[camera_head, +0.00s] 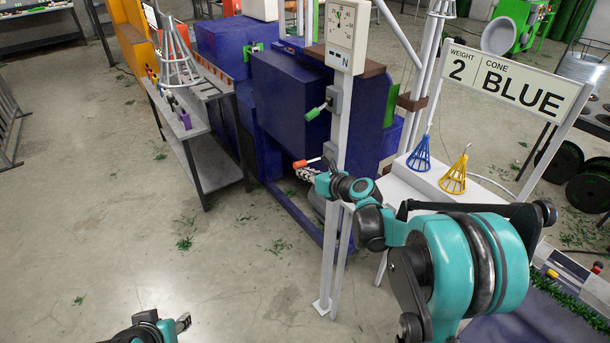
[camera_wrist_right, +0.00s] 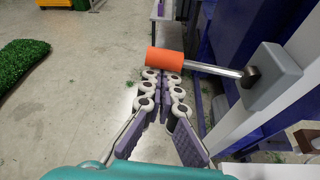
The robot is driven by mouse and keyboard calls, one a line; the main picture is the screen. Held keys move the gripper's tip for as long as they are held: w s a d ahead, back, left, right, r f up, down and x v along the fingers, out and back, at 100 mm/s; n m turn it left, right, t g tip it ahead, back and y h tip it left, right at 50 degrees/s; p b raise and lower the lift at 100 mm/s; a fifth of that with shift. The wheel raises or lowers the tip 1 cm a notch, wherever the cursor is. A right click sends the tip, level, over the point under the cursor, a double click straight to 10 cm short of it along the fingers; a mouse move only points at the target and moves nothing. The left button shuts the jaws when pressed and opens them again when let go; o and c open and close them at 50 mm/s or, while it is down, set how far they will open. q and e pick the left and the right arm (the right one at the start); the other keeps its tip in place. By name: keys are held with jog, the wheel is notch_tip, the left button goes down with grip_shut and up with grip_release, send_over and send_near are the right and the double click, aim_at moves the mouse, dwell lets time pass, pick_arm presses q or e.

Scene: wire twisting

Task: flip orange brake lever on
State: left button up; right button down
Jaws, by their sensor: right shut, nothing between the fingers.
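The orange brake lever (camera_head: 306,162) sticks out to the left from the white post, low down in the head view. In the right wrist view its orange grip (camera_wrist_right: 165,62) lies at the tips of my right gripper, with a metal rod running right to a grey box (camera_wrist_right: 270,78). My right gripper (camera_head: 304,174) is shut and empty, just below the lever. In the wrist view its fingertips (camera_wrist_right: 162,74) meet at the grip; I cannot tell whether they touch it. My left gripper (camera_head: 183,322) shows only partly at the bottom edge, away from the lever.
A green lever (camera_head: 316,111) sits higher on the white post (camera_head: 342,120), below a dial box (camera_head: 341,27). Blue machinery (camera_head: 290,95) stands behind. A grey shelf (camera_head: 215,160) is at left. Blue (camera_head: 420,155) and yellow (camera_head: 454,175) cones stand right.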

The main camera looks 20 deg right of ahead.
notch_tip(320, 180, up, 2)
jog(key=shift+r+m+p, duration=0.1)
jog(key=shift+m+p, duration=0.4)
pick_arm(q)
jog(key=shift+r, duration=0.65)
pick_arm(e)
jog(key=shift+d, duration=0.1)
jog(key=shift+w+d+r, duration=0.1)
jog(key=shift+w+r, duration=0.05)
pick_arm(q)
jog(key=shift+f, duration=0.1)
pick_arm(e)
notch_tip(320, 180, down, 4)
jog(key=s+a+f+b, duration=0.1)
jog(key=b, duration=0.3)
pick_arm(q)
jog(key=p, duration=0.1)
jog(key=a+p, duration=0.1)
jog(key=p, duration=0.1)
jog(key=shift+s+a+f, duration=0.15)
jog(key=shift+f, duration=0.2)
pick_arm(e)
jog(key=v, duration=0.9)
jog(key=shift+s+d+r, duration=0.2)
jog(key=shift+r, duration=0.3)
